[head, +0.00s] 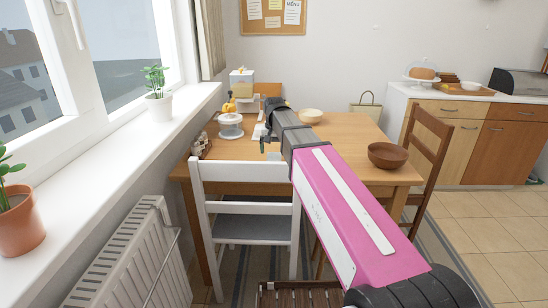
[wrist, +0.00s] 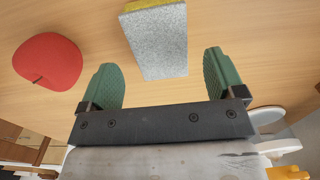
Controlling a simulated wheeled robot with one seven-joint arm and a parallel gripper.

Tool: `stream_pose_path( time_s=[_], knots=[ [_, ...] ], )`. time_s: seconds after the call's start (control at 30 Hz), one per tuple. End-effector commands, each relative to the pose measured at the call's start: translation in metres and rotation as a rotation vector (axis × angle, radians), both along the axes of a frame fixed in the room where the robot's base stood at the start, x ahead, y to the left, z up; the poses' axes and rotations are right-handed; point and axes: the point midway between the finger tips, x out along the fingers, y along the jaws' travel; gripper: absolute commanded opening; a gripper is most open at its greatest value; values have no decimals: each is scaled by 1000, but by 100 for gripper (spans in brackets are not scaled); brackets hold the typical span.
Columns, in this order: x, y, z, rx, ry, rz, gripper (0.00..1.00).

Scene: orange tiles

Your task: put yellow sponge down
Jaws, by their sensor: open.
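The sponge (wrist: 157,42) shows in the wrist view, with a grey face toward me and a yellow layer along its top edge. It appears to rest on the wooden table (wrist: 220,22), just beyond my fingertips. I cannot make out the sponge clearly in the head view.
A red apple-like thing (wrist: 47,61) lies left of the sponge. A brown bowl (head: 388,155) and a cream bowl (head: 311,116) stand on the table. A white chair (head: 245,200) stands in front, a brown chair (head: 430,160) at right.

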Motion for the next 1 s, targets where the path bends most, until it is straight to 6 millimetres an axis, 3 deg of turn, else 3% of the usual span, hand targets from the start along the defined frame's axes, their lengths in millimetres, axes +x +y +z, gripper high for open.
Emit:
stream_pose_path(
  time_s=[0.2,0.43,1.0],
  knots=[
    [1,0,40,1,-2,0,88],
    [1,0,68,0,-1,0,88],
    [2,-6,76,-4,-9,-8,88]
  ],
)
